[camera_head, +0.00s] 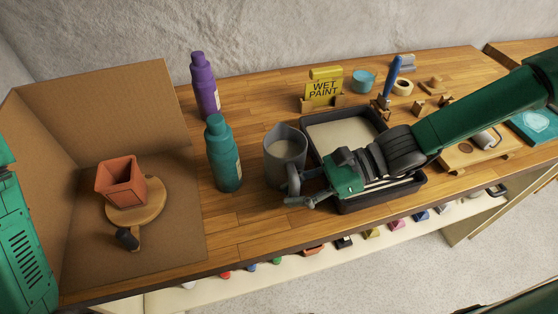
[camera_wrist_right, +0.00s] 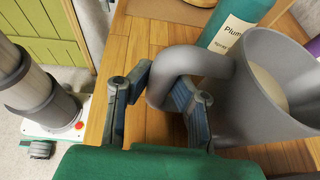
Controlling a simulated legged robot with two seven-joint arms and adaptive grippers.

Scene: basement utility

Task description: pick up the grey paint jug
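The grey paint jug (camera_head: 284,153) stands upright on the wooden workbench, beside the black tray, with pale contents inside. It shows large at the right of the wrist view (camera_wrist_right: 262,95), its curved handle (camera_wrist_right: 165,80) reaching left. My right gripper (camera_head: 297,191) is at the near side of the jug. In the right wrist view its fingers (camera_wrist_right: 163,88) lie on both sides of the handle, with the pads close against it. The gripper appears shut on the handle. The jug looks level and on the bench. My left gripper is not in view.
A teal bottle (camera_head: 223,155) stands close left of the jug, a purple bottle (camera_head: 205,87) behind it. The black paint tray (camera_head: 341,206) lies to the right under my arm. A yellow wet-paint sign (camera_head: 323,89) stands behind. A terracotta pot (camera_head: 121,182) sits in the cardboard booth (camera_head: 100,118).

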